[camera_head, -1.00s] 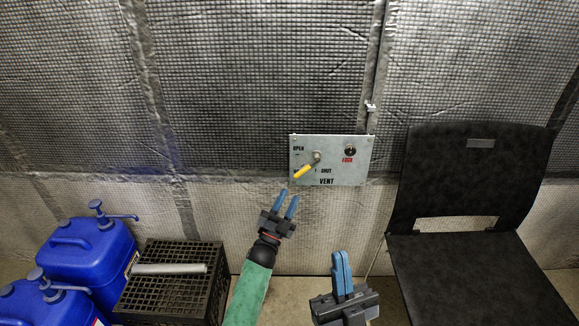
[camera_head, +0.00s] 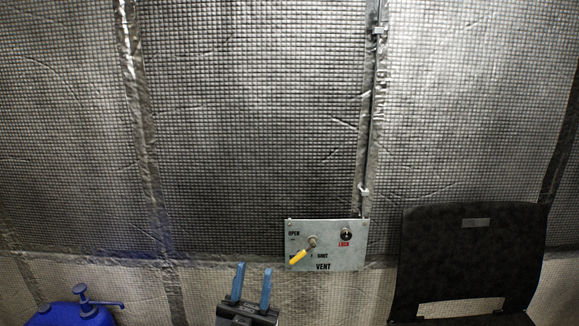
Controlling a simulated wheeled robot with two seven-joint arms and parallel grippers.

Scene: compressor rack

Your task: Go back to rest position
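My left gripper (camera_head: 251,287) is at the bottom of the head view, left of and below the vent panel. Its two blue fingers point up and stand apart with nothing between them. My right gripper is out of the picture. The grey vent panel (camera_head: 345,258) is on the wall and carries a lever with a yellow handle (camera_head: 298,257). The handle slants down to the left from its pivot. The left gripper is apart from the lever.
A black chair (camera_head: 470,255) stands at the right. A blue jug with a pump top (camera_head: 72,316) shows at the bottom left. The quilted wall (camera_head: 250,120) fills the background, with a vertical pipe (camera_head: 371,120) above the panel.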

